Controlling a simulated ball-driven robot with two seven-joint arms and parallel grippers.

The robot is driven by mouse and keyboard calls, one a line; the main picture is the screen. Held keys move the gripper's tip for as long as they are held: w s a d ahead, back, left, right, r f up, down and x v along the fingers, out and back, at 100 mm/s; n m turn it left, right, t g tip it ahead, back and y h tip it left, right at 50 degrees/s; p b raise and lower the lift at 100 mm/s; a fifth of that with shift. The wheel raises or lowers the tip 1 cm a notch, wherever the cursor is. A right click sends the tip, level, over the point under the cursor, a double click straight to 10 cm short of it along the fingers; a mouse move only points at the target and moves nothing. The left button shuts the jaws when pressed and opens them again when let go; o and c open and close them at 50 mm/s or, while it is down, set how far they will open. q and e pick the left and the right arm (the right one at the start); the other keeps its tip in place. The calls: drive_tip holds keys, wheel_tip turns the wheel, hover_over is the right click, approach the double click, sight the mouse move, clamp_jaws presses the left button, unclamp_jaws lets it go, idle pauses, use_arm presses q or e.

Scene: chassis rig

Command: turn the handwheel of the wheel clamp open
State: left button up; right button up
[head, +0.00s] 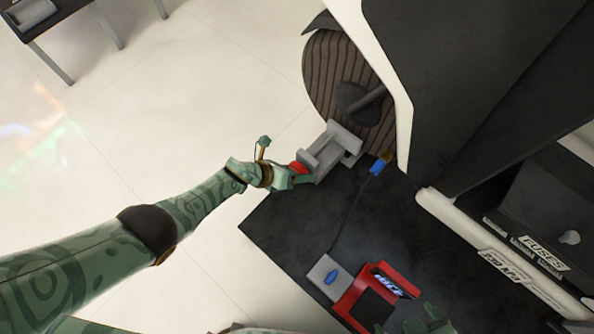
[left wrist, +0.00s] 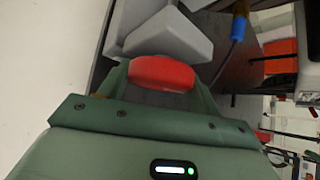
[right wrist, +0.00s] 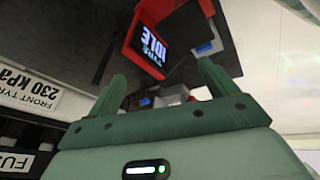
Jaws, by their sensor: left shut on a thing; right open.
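The grey wheel clamp (head: 332,150) stands against the dark ribbed tyre (head: 335,75); its grey body also shows in the left wrist view (left wrist: 165,30). Its red handwheel (head: 299,168) faces left, toward my left arm. My left gripper (head: 298,178) is shut on the handwheel, whose red face (left wrist: 162,73) sits between the two fingers in the left wrist view. The gripper hides part of the handwheel in the head view. My right gripper (right wrist: 160,90) is open and empty; only part of it shows at the bottom of the head view.
A red device with an "IDLE" screen (head: 390,282) stands on the dark mat (head: 290,225), beside a grey box (head: 327,276). A cable runs to a blue and yellow connector (head: 378,165) near the tyre. A white-edged chassis (head: 470,80) rises right.

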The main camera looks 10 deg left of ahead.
use_arm(q)
drive_tip(key=o, duration=1)
drive_tip(key=shift+a+f, duration=0.1)
drive_tip(key=shift+a, duration=0.05)
use_arm(e)
drive_tip(key=s+d+f+n+g+h+p, duration=0.2)
drive_tip(key=s+d+f+g+h+p, duration=0.15)
drive_tip(key=s+d+p, duration=0.45)
use_arm(q)
drive_tip(key=p+v, duration=0.1)
drive_tip(key=v, duration=1.5)
use_arm(e)
drive_tip(key=s+f+g, duration=0.1)
drive_tip(key=s+f, duration=0.4)
drive_tip(key=s, duration=0.3)
drive_tip(key=shift+a+f+m+g+y, duration=0.25)
drive_tip(key=shift+f+m+g+y, duration=0.1)
drive_tip(key=shift+f+m+y, duration=0.1)
use_arm(q)
drive_tip(key=shift+a, duration=0.1)
use_arm(e)
drive_tip(key=shift+w, duration=0.1)
